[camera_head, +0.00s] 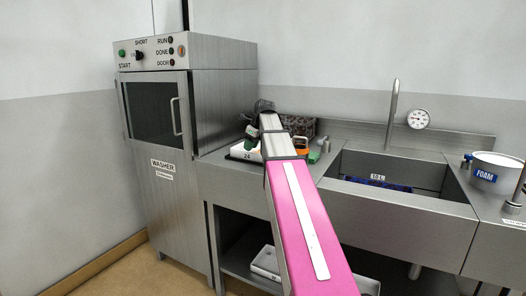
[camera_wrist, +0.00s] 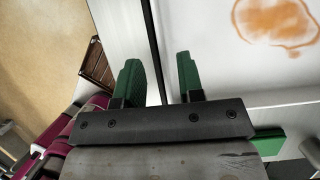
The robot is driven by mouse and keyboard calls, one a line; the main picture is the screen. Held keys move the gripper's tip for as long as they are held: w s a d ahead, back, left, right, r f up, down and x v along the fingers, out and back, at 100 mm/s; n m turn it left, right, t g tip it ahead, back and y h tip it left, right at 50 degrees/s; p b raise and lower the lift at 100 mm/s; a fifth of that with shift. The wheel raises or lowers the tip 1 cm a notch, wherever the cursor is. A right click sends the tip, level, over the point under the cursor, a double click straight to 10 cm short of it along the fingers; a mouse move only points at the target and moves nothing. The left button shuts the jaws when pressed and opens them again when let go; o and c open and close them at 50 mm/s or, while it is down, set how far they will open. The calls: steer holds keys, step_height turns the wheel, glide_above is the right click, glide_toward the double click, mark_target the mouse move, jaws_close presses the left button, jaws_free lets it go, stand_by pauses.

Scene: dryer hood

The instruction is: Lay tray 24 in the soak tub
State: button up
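The white tray 24 (camera_head: 246,155), marked "24" on its front, sits on the counter beside the washer, partly hidden by my arm. In the wrist view its white surface carries a brown stain (camera_wrist: 277,18). My gripper (camera_head: 252,137) is at the tray. In the wrist view its two green fingers (camera_wrist: 159,82) stand apart, with white surface and a dark line seen between them. I cannot tell whether they touch the tray. The soak tub appears to be the steel sink basin (camera_head: 421,194) at the right, with blue contents low inside and a small label.
The washer (camera_head: 165,115) stands left, its door shut. A dark basket (camera_head: 303,126), an orange item (camera_head: 301,143) and a green block (camera_head: 314,156) are behind and right of my arm. A tall faucet (camera_head: 391,115) rises behind the tub. A FOAM bucket (camera_head: 494,172) stands right.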

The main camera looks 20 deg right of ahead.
mark_target(247, 153)
steer(key=x, duration=0.4)
steer(key=shift+w+a+f, duration=0.15)
steer(key=shift+w+f, duration=0.1)
steer(key=shift+f, duration=0.05)
jaws_close()
steer(key=shift+r, duration=0.15)
